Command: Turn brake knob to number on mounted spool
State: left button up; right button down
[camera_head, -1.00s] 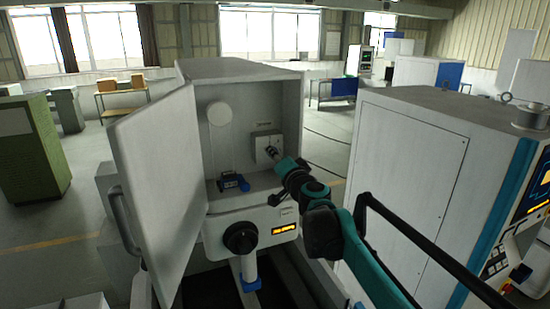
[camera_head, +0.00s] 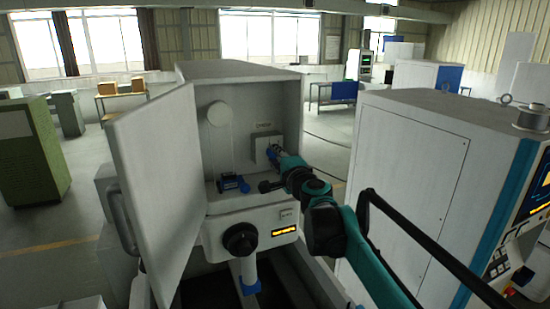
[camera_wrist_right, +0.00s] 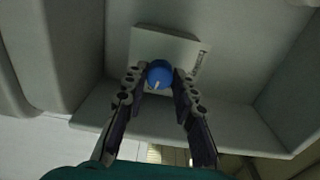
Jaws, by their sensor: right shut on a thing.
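The brake knob (camera_wrist_right: 159,74) is blue and round with a pale pointer mark, in the right wrist view. It sits on a pale box (camera_wrist_right: 165,45) fixed to the cabinet's inner wall. My right gripper (camera_wrist_right: 159,82) is shut on the knob, one finger on each side. In the head view the right gripper (camera_head: 273,154) reaches into the open cabinet and hides the knob in front of the box (camera_head: 261,149). The mounted spool (camera_head: 220,113) is a white disc on the cabinet's back wall. I cannot read any number on it. My left gripper is not in view.
The cabinet door (camera_head: 160,185) stands open on the left. A blue part (camera_head: 233,183) sits on the cabinet floor, left of my arm. A large white machine (camera_head: 410,185) stands close on the right.

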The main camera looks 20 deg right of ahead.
dwell(0.4)
jog(key=c, duration=1.2)
grip_release()
jog(key=s, duration=1.2)
jog(key=shift+a, duration=0.45)
jog(key=shift+r, duration=0.1)
